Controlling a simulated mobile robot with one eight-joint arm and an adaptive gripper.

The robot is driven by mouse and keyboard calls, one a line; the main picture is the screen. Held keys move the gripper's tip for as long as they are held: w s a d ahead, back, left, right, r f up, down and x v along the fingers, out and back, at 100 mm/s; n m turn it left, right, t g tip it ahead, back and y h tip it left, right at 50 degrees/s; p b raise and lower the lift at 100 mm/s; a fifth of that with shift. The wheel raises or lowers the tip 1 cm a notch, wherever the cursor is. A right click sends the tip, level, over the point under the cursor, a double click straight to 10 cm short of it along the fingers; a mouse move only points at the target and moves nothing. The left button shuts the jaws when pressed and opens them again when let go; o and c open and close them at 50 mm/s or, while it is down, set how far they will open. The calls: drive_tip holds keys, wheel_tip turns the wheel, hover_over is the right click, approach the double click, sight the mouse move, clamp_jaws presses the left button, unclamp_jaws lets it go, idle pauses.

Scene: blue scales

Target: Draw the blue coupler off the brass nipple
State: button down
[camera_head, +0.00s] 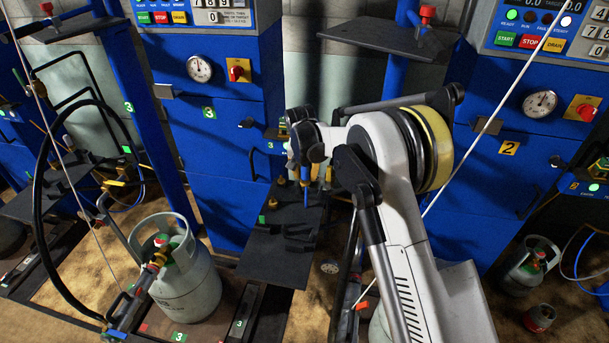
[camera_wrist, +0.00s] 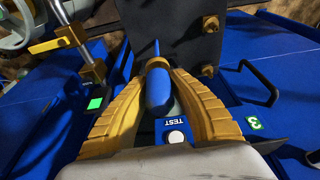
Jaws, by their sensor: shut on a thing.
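In the wrist view, the blue coupler (camera_wrist: 158,90) lies between the two yellow fingers of my gripper (camera_wrist: 158,66). The gripper is shut on it, and a narrower blue end (camera_wrist: 156,48) points away beyond the fingertips. I cannot make out the brass nipple as a separate part, so I cannot tell whether the coupler is still around it. A brass valve fitting (camera_wrist: 92,70) with a yellow lever (camera_wrist: 43,46) stands left of the fingers. In the head view, my arm's end is in front of station 3, and the grasp is too small to read.
A blue panel with a TEST label and white button (camera_wrist: 176,137) is close below the fingers. A dark shelf (camera_head: 275,255) extends below the arm. A grey gas cylinder (camera_head: 187,285) stands on the left, with a black hose (camera_head: 37,190) looping beside it.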

drive_tip(key=shift+r+p, duration=1.35)
drive_tip(key=shift+r, duration=1.2)
drive_tip(key=shift+d, duration=0.1)
